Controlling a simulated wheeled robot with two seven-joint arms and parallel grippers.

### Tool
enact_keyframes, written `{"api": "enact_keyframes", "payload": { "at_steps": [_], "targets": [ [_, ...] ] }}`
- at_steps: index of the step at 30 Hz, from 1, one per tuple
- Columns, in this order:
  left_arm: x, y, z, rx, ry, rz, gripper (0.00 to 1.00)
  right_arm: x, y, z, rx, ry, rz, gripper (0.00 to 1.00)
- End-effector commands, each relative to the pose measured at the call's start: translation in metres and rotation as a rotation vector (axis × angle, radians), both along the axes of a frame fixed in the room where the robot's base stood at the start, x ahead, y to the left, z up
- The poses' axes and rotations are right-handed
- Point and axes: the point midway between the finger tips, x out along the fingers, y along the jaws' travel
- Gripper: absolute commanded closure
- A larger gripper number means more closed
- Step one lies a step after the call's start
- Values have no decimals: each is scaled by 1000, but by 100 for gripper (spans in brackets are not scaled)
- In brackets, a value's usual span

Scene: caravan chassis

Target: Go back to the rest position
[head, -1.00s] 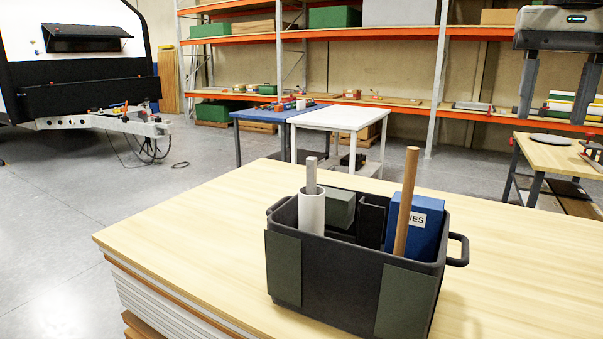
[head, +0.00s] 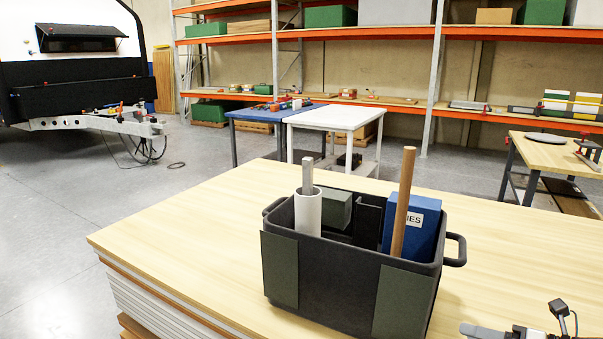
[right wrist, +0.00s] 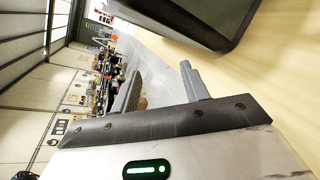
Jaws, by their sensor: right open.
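My right gripper (right wrist: 162,84) is open and empty in the right wrist view, its two fingers apart. In the head view only a small part of my right arm or gripper (head: 512,332) shows at the bottom right edge, to the right of the black tote (head: 330,290). The tote stands on the wooden table top (head: 190,225). It holds a white tube (head: 308,212) with a grey bar in it, a wooden rod (head: 402,205), a blue box (head: 425,225) and a grey-green block (head: 337,208). My left gripper is not in view.
The table is bare around the tote. The tote's dark side (right wrist: 205,20) is close in the right wrist view. Beyond the table stand a blue table (head: 262,114), a white table (head: 335,118) and a wooden-topped bench (head: 555,152). Orange shelves (head: 380,32) line the back.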

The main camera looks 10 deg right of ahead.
Motion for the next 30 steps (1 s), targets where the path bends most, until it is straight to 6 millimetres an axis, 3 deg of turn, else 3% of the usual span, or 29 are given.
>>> {"api": "enact_keyframes", "payload": {
  "at_steps": [1, 6, 9, 12, 15, 19, 30],
  "targets": [
    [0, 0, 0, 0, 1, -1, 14, -12, 16, -29, 187, 91, -133, 55],
    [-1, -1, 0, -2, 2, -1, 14, -50, 76, -109, 791, 426, -563, 55],
    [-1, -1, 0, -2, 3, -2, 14, -76, 123, -144, 1140, 629, -796, 55],
    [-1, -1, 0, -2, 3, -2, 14, -98, 171, -165, 1439, 811, -992, 55],
    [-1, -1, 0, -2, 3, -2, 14, -113, 211, -173, 1661, 954, -1138, 55],
    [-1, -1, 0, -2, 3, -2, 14, -124, 242, -176, 1817, 1064, -1245, 55],
    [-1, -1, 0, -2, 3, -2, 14, -126, 248, -177, 1851, 1087, -1269, 55]
  ]
}}
